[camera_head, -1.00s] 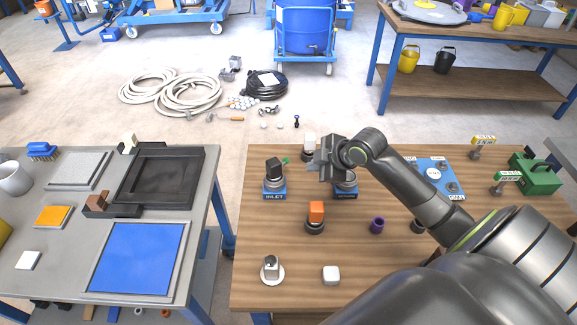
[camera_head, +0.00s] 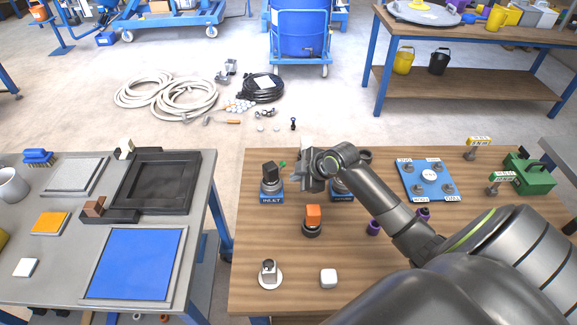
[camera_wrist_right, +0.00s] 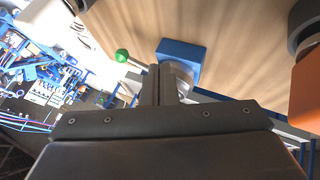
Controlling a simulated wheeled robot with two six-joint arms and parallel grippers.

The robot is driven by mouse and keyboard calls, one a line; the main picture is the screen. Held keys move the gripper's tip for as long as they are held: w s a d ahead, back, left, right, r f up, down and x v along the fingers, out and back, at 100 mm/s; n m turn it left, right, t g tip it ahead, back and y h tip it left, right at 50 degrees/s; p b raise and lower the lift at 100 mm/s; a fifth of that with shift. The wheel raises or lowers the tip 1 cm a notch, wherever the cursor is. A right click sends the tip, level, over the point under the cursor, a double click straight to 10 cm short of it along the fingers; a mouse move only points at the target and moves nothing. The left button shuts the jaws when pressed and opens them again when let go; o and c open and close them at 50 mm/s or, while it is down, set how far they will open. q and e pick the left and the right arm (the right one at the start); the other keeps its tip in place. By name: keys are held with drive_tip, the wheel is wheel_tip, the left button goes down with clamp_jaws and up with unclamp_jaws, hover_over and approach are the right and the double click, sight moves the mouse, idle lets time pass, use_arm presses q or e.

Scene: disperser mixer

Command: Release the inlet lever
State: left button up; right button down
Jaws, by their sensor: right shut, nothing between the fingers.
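The inlet unit has a blue base labelled INLET (camera_head: 271,198) near the left back of the wooden table. A dark block (camera_head: 270,170) stands on it, and the lever's small green tip (camera_head: 282,164) points right. My right gripper (camera_head: 298,173) is shut and empty, just right of the lever with a small gap in the head view. In the right wrist view, the shut fingers (camera_wrist_right: 164,84) show in front of a blue base (camera_wrist_right: 181,49), with the green knob (camera_wrist_right: 122,55) to their left. Whether they touch the lever is unclear. My left gripper is out of view.
A second blue base (camera_head: 342,196) is partly hidden behind my right gripper. A blue plate (camera_head: 428,179) with several knobs lies right of my arm.

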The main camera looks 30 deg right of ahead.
drive_tip(key=x, duration=0.2)
drive_tip(key=shift+w+a+f, duration=0.15)
drive_tip(key=shift+w+f, duration=0.1)
drive_tip(key=shift+w, duration=0.05)
drive_tip(key=shift+w+d+r+p, duration=0.15)
drive_tip(key=shift+w+p, duration=0.1)
drive_tip(key=shift+w, duration=0.2)
drive_tip(key=shift+w+d+f+p, duration=0.15)
drive_tip(key=shift+w+p, duration=0.1)
drive_tip(key=shift+w, duration=0.25)
drive_tip(key=shift+w+d+r, duration=0.1)
drive_tip(key=shift+w+d, duration=0.1)
drive_tip(key=shift+w, duration=0.25)
drive_tip(key=shift+w+d+r, duration=0.1)
drive_tip(key=shift+w+d, duration=0.1)
drive_tip(key=shift+w, duration=0.3)
